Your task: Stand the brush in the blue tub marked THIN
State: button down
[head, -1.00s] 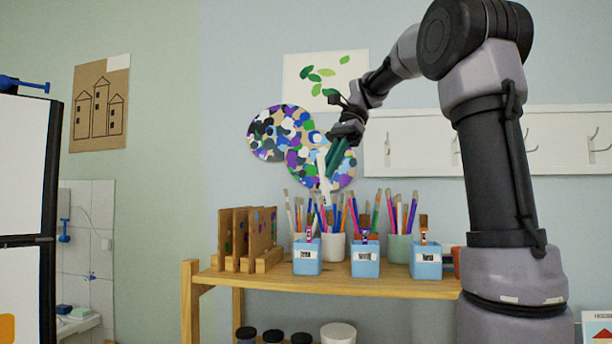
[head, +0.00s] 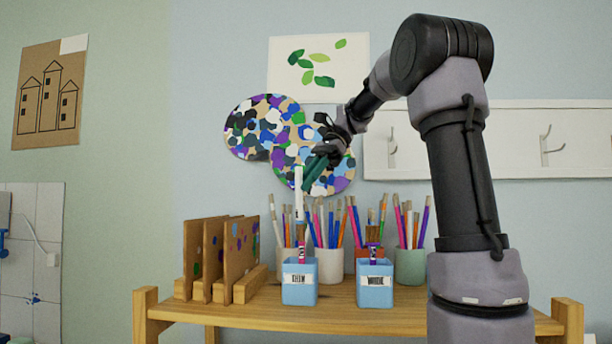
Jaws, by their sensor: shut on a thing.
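My gripper (head: 312,176) is shut on a slim white brush (head: 299,200), which hangs nearly upright. I cannot tell the depth gap between brush and tub. A second blue tub (head: 375,293) stands to the right, with a purple-handled brush in it; its label is hard to read.
The wooden shelf (head: 345,318) carries upright boards in a rack (head: 225,262) at left. A white pot (head: 330,265) and a green pot (head: 410,267) full of brushes stand behind the tubs. A hook rail (head: 500,140) is on the wall. My arm hides the shelf's right part.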

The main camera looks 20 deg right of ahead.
aim_at(302, 203)
jog(key=shift+w+d+f, duration=0.1)
jog(key=shift+w+f, duration=0.05)
jog(key=shift+f, duration=0.75)
jog(key=shift+w+f, duration=0.1)
jog(key=shift+f, duration=0.75)
notch_tip(302, 203, down, 8)
jog(key=shift+s, duration=0.45)
jog(key=shift+r, duration=0.1)
jog(key=c, duration=0.8)
grip_release()
jog(key=shift+o, duration=0.2)
jog(key=v, duration=1)
jog(key=shift+r, duration=0.3)
